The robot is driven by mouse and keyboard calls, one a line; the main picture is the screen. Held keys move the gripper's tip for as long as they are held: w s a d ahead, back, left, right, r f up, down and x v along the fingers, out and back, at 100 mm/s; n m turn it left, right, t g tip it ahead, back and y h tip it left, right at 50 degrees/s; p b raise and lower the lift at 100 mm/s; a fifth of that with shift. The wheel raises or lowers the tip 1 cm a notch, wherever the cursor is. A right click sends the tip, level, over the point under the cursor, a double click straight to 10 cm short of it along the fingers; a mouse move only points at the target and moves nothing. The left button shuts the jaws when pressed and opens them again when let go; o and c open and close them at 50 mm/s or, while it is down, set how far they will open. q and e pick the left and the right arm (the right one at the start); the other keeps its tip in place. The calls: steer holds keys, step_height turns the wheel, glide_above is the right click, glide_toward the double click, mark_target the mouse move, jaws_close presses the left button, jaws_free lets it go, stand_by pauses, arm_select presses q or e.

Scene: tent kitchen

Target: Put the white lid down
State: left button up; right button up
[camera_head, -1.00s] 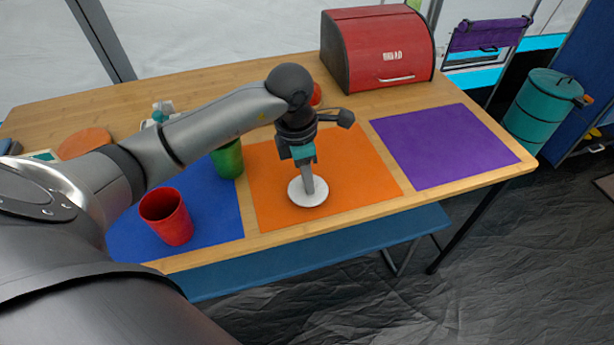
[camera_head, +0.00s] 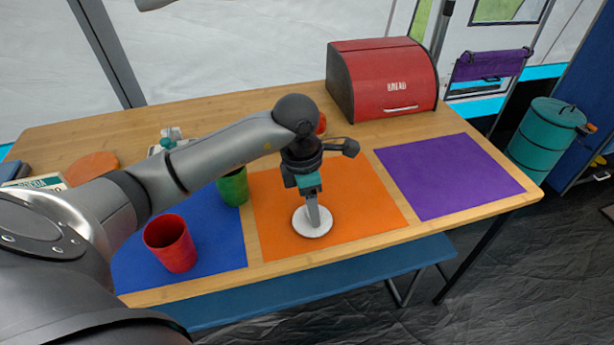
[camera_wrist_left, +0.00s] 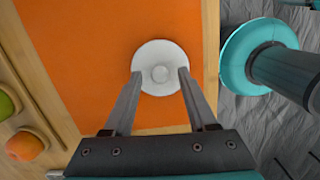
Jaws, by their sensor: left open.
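The white lid (camera_head: 300,220) is a round disc lying on the orange mat (camera_head: 270,190), near the mat's front edge. In the left wrist view the lid (camera_wrist_left: 160,54) lies flat with its round knob up. My left gripper (camera_head: 316,222) points down at the lid. In the left wrist view my left gripper (camera_wrist_left: 159,76) is open, its two fingers apart on either side of the knob, with a gap to it. The fingertips overlap the lid's rim in that view; whether they touch it I cannot tell. My right gripper is not in view.
A red cup (camera_head: 170,244) and a green cup (camera_head: 233,187) stand on the blue mat (camera_head: 218,245) left of the lid. The purple mat (camera_head: 445,178) on the right is bare. A red bread box (camera_head: 385,82) stands at the back.

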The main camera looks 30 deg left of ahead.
mark_target(306, 220)
arm_select(q)
step_height(306, 220, up, 12)
steer(key=s+p, duration=0.1)
steer(key=p, duration=0.2)
steer(key=shift+a+f, duration=0.2)
steer(key=shift+a, duration=0.25)
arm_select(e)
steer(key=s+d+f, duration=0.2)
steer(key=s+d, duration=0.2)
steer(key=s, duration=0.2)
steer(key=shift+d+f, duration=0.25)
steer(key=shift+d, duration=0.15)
arm_select(q)
steer(key=shift+d, duration=0.1)
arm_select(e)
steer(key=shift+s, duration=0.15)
